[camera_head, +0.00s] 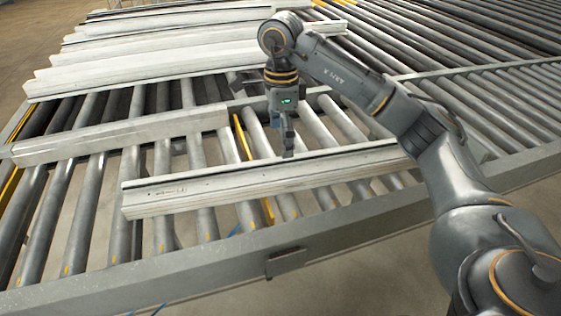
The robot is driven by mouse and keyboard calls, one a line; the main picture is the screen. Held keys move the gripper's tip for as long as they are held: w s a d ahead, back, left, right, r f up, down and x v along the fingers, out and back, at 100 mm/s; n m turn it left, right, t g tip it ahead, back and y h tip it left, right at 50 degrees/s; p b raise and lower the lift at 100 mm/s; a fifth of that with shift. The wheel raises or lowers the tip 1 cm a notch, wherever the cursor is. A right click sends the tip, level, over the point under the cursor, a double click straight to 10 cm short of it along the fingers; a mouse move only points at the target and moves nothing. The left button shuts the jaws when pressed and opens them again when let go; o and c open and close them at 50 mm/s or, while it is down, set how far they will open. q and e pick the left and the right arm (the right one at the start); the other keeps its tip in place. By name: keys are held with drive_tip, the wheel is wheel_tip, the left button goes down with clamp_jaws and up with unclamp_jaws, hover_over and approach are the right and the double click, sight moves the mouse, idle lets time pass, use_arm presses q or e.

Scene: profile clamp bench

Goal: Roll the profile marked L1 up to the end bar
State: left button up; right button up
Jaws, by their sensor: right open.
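A long white profile (230,190) lies across the rollers in the near part of the bench. A small mark shows on its left part, too small to read, so I cannot tell if it is L1. My right gripper (287,150) points down, open, with its fingertips at the profile's far edge; I cannot tell if they touch it. My left gripper is out of view.
Several white profiles (150,62) lie side by side at the back. Grey rollers (75,235) are bare at the near left, and a strip of them is free between the near profile and the pale bar. A grey frame rail (190,265) with a small plate (286,262) edges the front.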

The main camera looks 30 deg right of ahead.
sight(282, 171)
wheel_tip(282, 171, down, 10)
drive_tip(key=shift+f+p, duration=0.1)
drive_tip(key=shift+p, duration=0.85)
drive_tip(key=c, duration=1.9)
drive_tip(key=shift+n+b, duration=0.3)
drive_tip(key=shift+n, duration=0.2)
